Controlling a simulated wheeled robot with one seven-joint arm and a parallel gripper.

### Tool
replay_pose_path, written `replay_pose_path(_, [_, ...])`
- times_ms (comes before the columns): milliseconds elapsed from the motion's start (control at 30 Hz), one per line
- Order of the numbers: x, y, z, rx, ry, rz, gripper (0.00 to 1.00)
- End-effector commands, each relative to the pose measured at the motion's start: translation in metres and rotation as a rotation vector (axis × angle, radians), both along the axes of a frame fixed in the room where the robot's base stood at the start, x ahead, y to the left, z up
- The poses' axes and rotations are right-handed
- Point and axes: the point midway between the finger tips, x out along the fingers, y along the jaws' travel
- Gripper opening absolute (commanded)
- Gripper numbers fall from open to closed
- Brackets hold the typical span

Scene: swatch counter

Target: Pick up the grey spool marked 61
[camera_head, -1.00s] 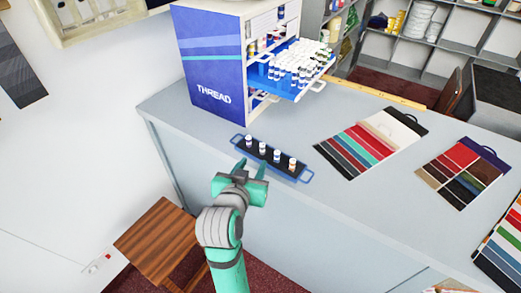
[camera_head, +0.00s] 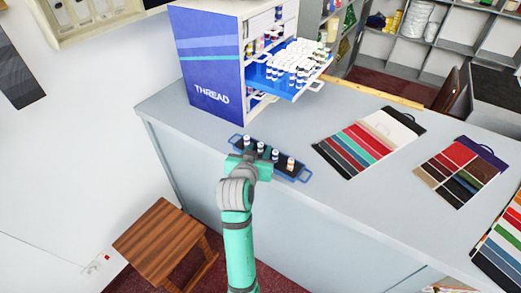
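A small dark tray with blue handles (camera_head: 302,176) lies on the counter. Several small spools with white tops stand in a row in it. One spool (camera_head: 247,141) is at the tray's left end, another (camera_head: 261,147) beside it, a third (camera_head: 275,155) further right, and one with an orange-brown band (camera_head: 290,163) at the right end. No marking is legible, so I cannot tell which is the grey spool marked 61. My gripper (camera_head: 250,160) is at the tray's front edge, in front of the spools. My wrist hides its fingertips and part of the tray.
A thread cabinet (camera_head: 212,70) stands behind the tray, its blue drawer (camera_head: 290,85) pulled out and full of spools. Colour swatch boards (camera_head: 398,125) lie to the right. The grey counter (camera_head: 190,125) is clear left of the tray. A wooden stool (camera_head: 160,235) stands below.

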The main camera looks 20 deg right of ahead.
Motion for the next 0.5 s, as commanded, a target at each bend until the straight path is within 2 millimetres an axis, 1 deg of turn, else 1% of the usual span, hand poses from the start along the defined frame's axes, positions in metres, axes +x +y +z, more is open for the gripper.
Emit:
replay_pose_path(200, [0.0002, -0.0010, -0.0002, 0.000, 0.000, -0.001, 0.37])
replay_pose_path(267, [0.0002, -0.0010, -0.0002, 0.000, 0.000, -0.001, 0.23])
replay_pose_path(300, [0.0000, -0.0013, -0.0002, 0.000, 0.000, -0.001, 0.13])
replay_pose_path(367, [-0.0001, -0.0016, -0.0002, 0.000, 0.000, -0.002, 0.00])
replay_pose_path(500, [-0.0004, -0.0023, -0.0002, 0.000, 0.000, -0.003, 0.00])
